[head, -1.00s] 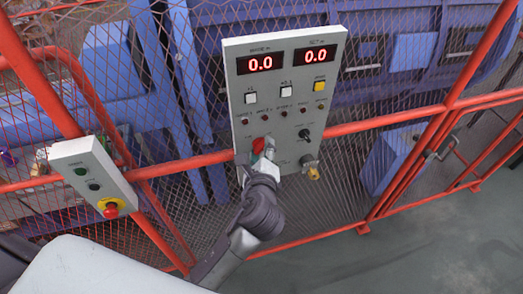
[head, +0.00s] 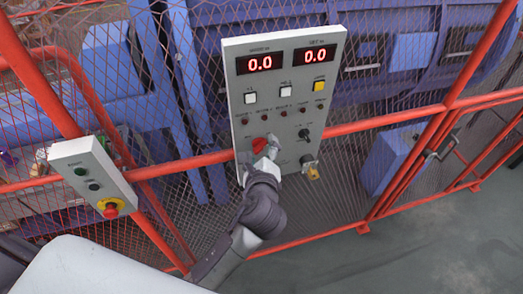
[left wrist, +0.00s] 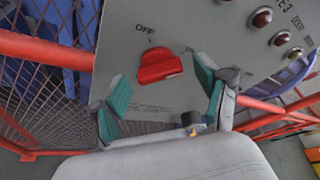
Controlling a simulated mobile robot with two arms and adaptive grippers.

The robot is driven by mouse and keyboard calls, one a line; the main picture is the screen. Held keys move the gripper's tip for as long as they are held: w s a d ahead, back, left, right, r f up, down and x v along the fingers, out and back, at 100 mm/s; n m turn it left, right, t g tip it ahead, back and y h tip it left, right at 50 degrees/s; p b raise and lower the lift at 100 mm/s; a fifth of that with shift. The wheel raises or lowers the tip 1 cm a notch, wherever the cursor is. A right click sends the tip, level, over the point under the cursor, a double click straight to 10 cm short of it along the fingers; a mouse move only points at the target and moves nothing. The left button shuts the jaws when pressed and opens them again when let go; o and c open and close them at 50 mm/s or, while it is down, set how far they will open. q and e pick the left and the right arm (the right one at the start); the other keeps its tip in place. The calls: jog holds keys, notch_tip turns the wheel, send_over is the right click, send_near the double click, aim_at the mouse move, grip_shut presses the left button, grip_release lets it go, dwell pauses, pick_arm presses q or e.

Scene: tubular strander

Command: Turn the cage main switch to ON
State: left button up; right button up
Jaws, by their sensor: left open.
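The red rotary switch (head: 259,145) sits low on the left side of the grey control panel (head: 240,110). In the left wrist view the red knob (left wrist: 160,66) lies below an "OFF" label (left wrist: 145,29). A second label to its right is mostly hidden by a finger. I cannot tell which mark the knob points to. My left gripper (head: 264,160) is at the switch, coming from below. In the left wrist view its teal-padded fingers (left wrist: 161,74) are apart, one on each side of the knob, with gaps visible. My right gripper is not in view.
The panel has red displays (head: 287,61), push buttons, lamps, a black knob (head: 305,134) and a lower knob with a yellow tag (head: 313,173). A small box with a red emergency button (head: 111,209) hangs at left. Red-framed mesh fencing (head: 200,161) surrounds the panel.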

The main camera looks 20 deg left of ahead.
pick_arm(q)
jog(key=v, duration=1.2)
dwell(0.3)
jog(key=d+f+g+h+b, duration=0.3)
jog(key=f+b, duration=0.1)
jog(key=f, duration=1.7)
jog(key=s+a+f+n+g+h+b, duration=0.1)
jog(key=s+f+n+g+b, duration=0.15)
jog(key=f, duration=0.95)
jog(key=s+a+f+n+g+b, duration=0.1)
jog(key=s+f+n+g, duration=0.15)
jog(key=f, duration=1.05)
jog(key=s+a+f+n+g+b, duration=0.1)
jog(key=s+a+f+n, duration=0.3)
jog(key=s+f, duration=0.4)
jog(key=s+a+f+n+g+b, duration=0.2)
jog(key=s+a+f+n, duration=0.3)
jog(key=s+f, duration=0.4)
jog(key=s+a+f+n+g+b, duration=0.2)
jog(key=s+a+f+n+b, duration=0.2)
jog(key=s+f, duration=0.5)
jog(key=s+n, duration=0.1)
jog(key=n, duration=0.1)
jog(key=shift+n+h, duration=0.3)
jog(key=shift+n, duration=0.1)
